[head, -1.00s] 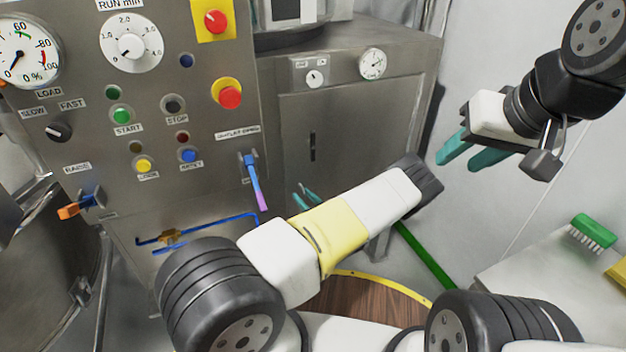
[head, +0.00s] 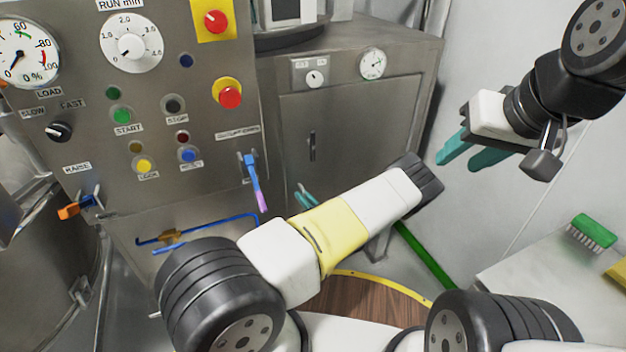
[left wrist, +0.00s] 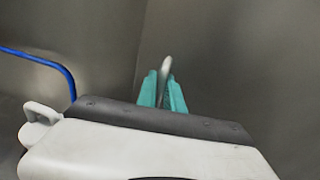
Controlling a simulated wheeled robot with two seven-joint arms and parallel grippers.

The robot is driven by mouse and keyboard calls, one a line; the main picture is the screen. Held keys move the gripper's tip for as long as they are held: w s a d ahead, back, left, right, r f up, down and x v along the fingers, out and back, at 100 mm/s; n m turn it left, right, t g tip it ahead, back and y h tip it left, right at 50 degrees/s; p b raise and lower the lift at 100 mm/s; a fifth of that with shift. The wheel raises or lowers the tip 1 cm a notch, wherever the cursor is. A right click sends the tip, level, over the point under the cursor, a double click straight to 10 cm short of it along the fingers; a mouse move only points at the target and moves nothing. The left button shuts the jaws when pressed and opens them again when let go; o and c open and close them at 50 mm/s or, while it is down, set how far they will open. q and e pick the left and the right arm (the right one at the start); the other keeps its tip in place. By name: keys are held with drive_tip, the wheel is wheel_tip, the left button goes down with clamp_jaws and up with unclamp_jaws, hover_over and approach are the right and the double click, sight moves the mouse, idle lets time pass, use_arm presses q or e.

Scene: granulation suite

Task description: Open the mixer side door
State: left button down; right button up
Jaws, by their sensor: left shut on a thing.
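The grey steel door (head: 360,125) is the flat front of the cabinet beside the control panel. It has a dark narrow vertical fitting (head: 312,146) and looks flush with its frame. My left gripper (head: 304,198) is low in front of this cabinet, partly hidden behind my own arm. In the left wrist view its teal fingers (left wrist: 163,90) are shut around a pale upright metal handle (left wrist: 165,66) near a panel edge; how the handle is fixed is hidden. My right gripper (head: 472,156) is held up at the right, fingers apart and empty.
The control panel (head: 110,100) with its buttons stands at the left. A blue pipe (head: 215,225) runs below it and also shows in the left wrist view (left wrist: 38,60). A bench (head: 545,275) with a green brush (head: 592,230) is at the right.

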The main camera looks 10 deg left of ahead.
idle(0.8)
use_arm(q)
drive_tip(key=s+d+n+g+y, duration=0.1)
drive_tip(key=s+d+g, duration=0.1)
drive_tip(key=s+d, duration=0.5)
drive_tip(key=s+d+n+g+y, duration=0.2)
drive_tip(key=s+d, duration=0.5)
drive_tip(key=d, duration=0.6)
drive_tip(key=shift+d, duration=0.1)
drive_tip(key=c, duration=1.5)
unclamp_jaws()
